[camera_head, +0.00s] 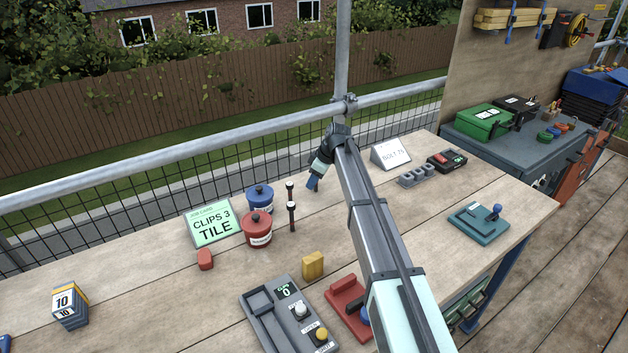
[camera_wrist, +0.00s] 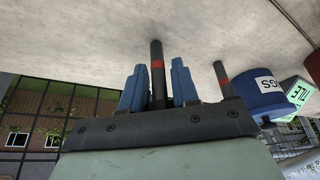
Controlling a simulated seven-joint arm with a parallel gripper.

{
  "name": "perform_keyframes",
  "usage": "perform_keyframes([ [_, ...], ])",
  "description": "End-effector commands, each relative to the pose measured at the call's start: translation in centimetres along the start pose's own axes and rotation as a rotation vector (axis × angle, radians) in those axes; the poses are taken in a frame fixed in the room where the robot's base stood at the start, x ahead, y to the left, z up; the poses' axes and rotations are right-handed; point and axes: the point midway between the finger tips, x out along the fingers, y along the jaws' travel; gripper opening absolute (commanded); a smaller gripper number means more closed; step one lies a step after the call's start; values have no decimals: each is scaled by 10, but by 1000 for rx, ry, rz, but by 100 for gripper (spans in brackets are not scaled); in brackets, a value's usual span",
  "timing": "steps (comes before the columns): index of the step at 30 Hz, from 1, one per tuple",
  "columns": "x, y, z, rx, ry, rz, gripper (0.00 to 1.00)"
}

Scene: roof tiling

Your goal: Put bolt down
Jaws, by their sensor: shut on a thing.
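My gripper (camera_head: 313,183) is over the back of the wooden bench, left of the white "BOLT 75" sign (camera_head: 391,153). In the wrist view my gripper (camera_wrist: 158,88) has its blue fingers on either side of a dark bolt (camera_wrist: 157,60) with a red band. The held bolt points at the bench top; I cannot tell whether its end touches. Its head view is hidden by my gripper. One bolt (camera_wrist: 225,86) also shows in the wrist view.
A blue pot (camera_head: 260,201) and red pot (camera_head: 257,231) stand left of the bolts, beside the green job card (camera_head: 212,227). A grey holed block (camera_head: 418,177) and a black device (camera_head: 447,160) lie right of the sign. A scaffold rail (camera_head: 150,160) runs behind the bench.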

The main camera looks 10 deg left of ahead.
Motion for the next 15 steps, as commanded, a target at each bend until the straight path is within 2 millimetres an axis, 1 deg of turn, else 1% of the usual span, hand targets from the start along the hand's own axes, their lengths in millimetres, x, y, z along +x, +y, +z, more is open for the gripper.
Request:
perform_keyframes([
  [9, 2, 0, 1, 0, 0, 0, 0],
  [10, 2, 0, 1, 0, 0, 0, 32],
  [15, 2, 0, 1, 0, 0, 0, 48],
])
